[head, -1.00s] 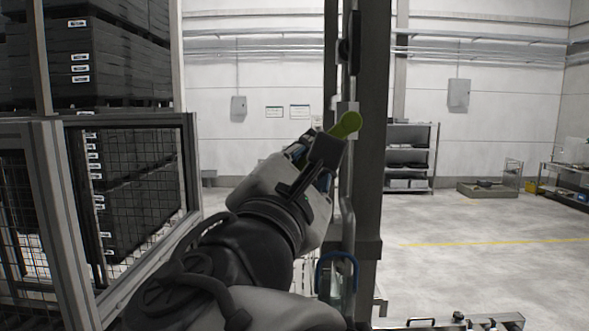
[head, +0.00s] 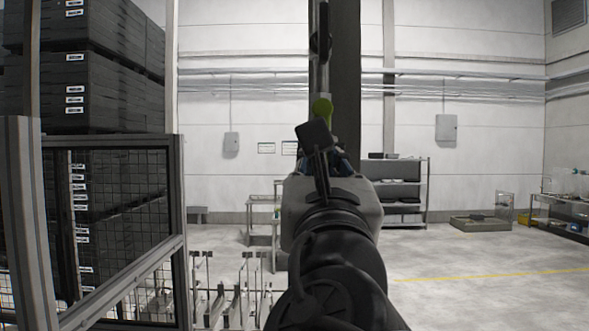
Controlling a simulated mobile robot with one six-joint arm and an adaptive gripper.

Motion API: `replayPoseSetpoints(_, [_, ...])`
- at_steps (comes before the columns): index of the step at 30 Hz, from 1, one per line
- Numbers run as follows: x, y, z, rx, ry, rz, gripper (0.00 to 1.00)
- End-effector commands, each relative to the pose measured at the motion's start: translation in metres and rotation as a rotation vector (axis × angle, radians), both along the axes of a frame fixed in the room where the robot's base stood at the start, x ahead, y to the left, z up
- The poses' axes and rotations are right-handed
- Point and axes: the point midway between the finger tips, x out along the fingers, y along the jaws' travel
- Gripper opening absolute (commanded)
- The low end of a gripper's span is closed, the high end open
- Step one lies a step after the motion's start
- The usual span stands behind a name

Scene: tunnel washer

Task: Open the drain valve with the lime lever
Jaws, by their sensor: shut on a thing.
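The lime lever (head: 322,107) shows only as a rounded yellow-green end above my gripper, in front of the dark upright post (head: 346,75). My gripper (head: 320,142) is at the lever, just below that end, and is shut on it. The gripper body and my arm hide the rest of the lever, the fingertips' contact and the valve body. A pipe (head: 319,75) runs up along the post above the lever.
A mesh-panelled fence (head: 175,230) with stacked dark crates (head: 95,95) stands at the left. A grey shelf rack (head: 427,195) stands behind at the right. Low metal stands (head: 225,290) are at the lower left of my arm. Open floor (head: 480,290) lies to the right.

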Motion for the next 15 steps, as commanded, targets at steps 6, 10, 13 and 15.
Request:
replayPoseSetpoints(6, [0.0005,0.0007,-0.0015,-0.048,0.004,-0.001,0.0])
replayPoseSetpoints(10, [0.0005,0.0009,-0.0011,-0.058,0.004,0.0,0.0])
replayPoseSetpoints(13, [0.0005,0.001,-0.0008,-0.061,0.004,0.0,0.0])
replayPoseSetpoints(15, [0.0005,0.001,-0.0008,-0.061,0.004,-0.001,0.0])
